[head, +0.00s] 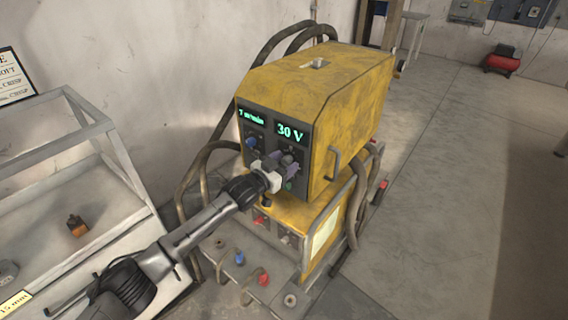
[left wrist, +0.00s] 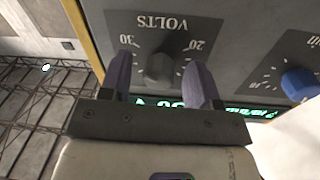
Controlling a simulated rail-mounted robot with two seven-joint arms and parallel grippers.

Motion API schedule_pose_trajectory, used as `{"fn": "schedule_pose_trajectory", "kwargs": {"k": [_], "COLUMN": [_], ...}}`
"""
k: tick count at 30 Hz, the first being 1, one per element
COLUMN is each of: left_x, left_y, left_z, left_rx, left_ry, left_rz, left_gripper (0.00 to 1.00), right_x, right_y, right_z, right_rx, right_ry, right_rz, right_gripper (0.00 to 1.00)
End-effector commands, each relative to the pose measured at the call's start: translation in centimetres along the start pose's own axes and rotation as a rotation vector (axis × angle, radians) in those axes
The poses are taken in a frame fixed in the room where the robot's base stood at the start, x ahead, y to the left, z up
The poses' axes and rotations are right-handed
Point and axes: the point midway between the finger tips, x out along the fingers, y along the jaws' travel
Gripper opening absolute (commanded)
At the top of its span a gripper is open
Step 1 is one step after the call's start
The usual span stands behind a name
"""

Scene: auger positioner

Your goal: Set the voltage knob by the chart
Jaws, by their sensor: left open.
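The yellow welding machine (head: 320,95) has a dark front panel with a green 30 V display (head: 290,132) and a smaller display that seems to read 7 m/min. In the left wrist view, the grey voltage knob (left wrist: 160,68) sits on the VOLTS dial, seen upside down with marks 30 and 20. My left gripper (head: 284,163) is open at the panel, one finger on each side of the knob with a visible gap. In the head view it mostly hides the knob. The chart (head: 14,78) on the wall is cut off at the left edge. My right gripper is out of view.
A blue knob (head: 251,142) is left of the voltage knob and also shows in the left wrist view (left wrist: 299,84). Hoses curve around the machine.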

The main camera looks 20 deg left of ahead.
Motion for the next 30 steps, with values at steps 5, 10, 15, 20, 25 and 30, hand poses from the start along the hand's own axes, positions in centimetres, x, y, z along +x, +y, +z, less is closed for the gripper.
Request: {"fn": "schedule_pose_trajectory", "kwargs": {"k": [5, 10, 15, 20, 25, 30], "left_x": [-0.1, -1.4, -4.3, -7.6, -10.5, -12.5], "left_y": [0.0, 0.0, 0.0, 0.0, 0.0, 0.0], "left_z": [0.0, 0.0, 0.0, 0.0, 0.0, 0.0], "left_rx": [-0.001, -0.003, -0.002, 0.0, -0.001, 0.0], "left_ry": [0.001, 0.0, -0.002, -0.002, -0.001, -0.001], "left_rz": [0.0, 0.001, 0.001, 0.001, 0.001, 0.0], "left_gripper": [0.57, 0.57, 0.57, 0.57, 0.57, 0.57], "right_x": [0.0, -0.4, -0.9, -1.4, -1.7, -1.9], "right_y": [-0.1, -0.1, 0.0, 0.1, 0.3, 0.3], "right_z": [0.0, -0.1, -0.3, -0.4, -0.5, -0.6], "right_rx": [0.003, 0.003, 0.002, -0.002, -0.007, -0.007], "right_ry": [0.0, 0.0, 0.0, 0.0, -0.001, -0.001], "right_rz": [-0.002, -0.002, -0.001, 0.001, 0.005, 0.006], "right_gripper": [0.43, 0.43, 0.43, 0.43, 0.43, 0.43]}}
